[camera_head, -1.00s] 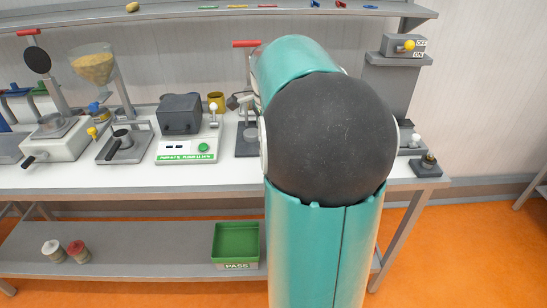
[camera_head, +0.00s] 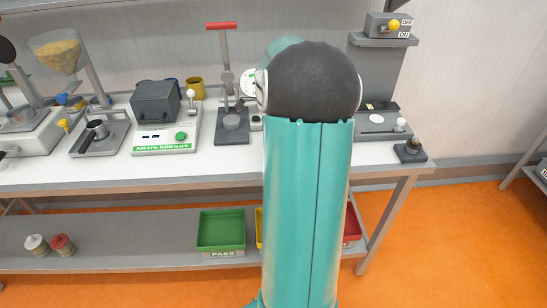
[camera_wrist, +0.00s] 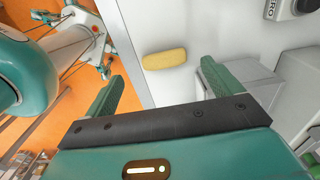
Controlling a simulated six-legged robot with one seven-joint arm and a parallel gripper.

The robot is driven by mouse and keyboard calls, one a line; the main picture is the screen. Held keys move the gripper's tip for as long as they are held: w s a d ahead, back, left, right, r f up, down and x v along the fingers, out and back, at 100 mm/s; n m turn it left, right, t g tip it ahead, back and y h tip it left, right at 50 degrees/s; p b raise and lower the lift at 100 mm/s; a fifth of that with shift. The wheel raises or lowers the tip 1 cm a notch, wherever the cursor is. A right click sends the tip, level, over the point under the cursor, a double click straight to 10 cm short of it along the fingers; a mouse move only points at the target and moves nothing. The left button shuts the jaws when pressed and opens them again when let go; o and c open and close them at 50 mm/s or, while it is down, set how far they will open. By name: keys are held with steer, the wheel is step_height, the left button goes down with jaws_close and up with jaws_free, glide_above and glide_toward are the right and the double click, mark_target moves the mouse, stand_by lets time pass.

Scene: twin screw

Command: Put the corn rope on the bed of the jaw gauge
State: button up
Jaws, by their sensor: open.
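The corn rope is probably the short yellow piece (camera_wrist: 164,59) on the white surface in the wrist view, close to its edge. My gripper (camera_wrist: 161,77) is open, its two green fingers apart. In the picture, the yellow piece shows just past the gap between the fingertips; nothing is held. The height above it is hard to tell. In the head view my arm hides the gripper and this piece. I cannot tell for certain which device is the jaw gauge. A round white dial (camera_head: 250,83) shows partly behind my arm.
Grey blocks (camera_wrist: 255,85) stand beside the right finger. A hopper (camera_head: 58,54), a grey box device (camera_head: 155,103) and a red-handled press (camera_head: 219,27) stand on the white bench (camera_head: 215,168). A green PASS tray (camera_head: 220,229) is on the lower shelf.

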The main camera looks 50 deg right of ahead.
steer(key=shift+d+f, duration=0.15)
steer(key=shift+f, duration=1.2)
steer(key=shift+d+f, duration=0.15)
steer(key=shift+f, duration=1.2)
steer(key=c, duration=0.8)
